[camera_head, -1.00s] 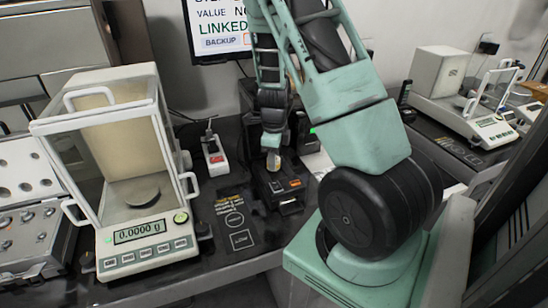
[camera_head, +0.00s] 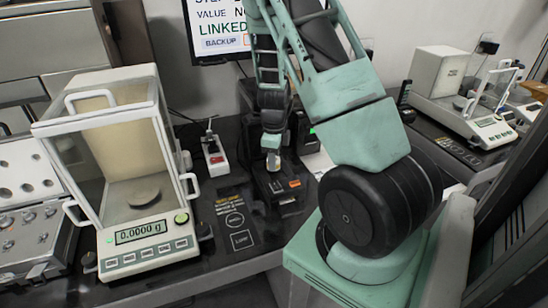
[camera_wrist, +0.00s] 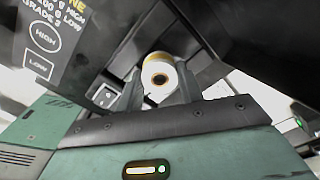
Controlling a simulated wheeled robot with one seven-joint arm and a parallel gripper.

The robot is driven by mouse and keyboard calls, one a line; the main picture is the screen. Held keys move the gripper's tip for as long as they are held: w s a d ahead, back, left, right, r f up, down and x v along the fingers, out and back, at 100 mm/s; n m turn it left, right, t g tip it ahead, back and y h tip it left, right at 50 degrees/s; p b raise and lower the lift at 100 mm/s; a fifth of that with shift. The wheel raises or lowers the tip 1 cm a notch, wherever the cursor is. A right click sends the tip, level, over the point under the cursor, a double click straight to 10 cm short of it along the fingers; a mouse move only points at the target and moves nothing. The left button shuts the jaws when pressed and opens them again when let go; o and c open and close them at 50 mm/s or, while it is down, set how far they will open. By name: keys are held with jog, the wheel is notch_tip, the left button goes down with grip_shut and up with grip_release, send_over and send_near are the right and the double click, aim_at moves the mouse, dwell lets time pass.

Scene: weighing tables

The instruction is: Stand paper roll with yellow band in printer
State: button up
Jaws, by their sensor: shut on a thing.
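The paper roll (camera_wrist: 158,73) is white with a yellow-brown band at its end face. In the wrist view it sits between the two fingers of my gripper (camera_wrist: 160,90), which is shut on it. In the head view my gripper (camera_head: 272,152) points down and holds the roll (camera_head: 273,163) over the black printer (camera_head: 278,190) with its orange button. From these views I cannot tell whether the roll touches the printer. The printer's opening is mostly hidden by the gripper and the roll.
A glass-sided balance (camera_head: 145,235) reading 0.0000 g stands left of the printer. HIGH and LOW marks (camera_head: 238,229) are on the dark table. A monitor (camera_head: 220,28) is behind. Another balance (camera_head: 485,125) stands at the right.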

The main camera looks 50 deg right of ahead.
jog(key=shift+f+b, duration=0.45)
jog(key=shift+f, duration=0.25)
dwell(0.6)
jog(key=o, duration=1.6)
jog(key=shift+o, duration=0.2)
jog(key=shift+r, duration=0.1)
jog(key=shift+r+p, duration=3.7)
jog(key=shift+p, duration=0.05)
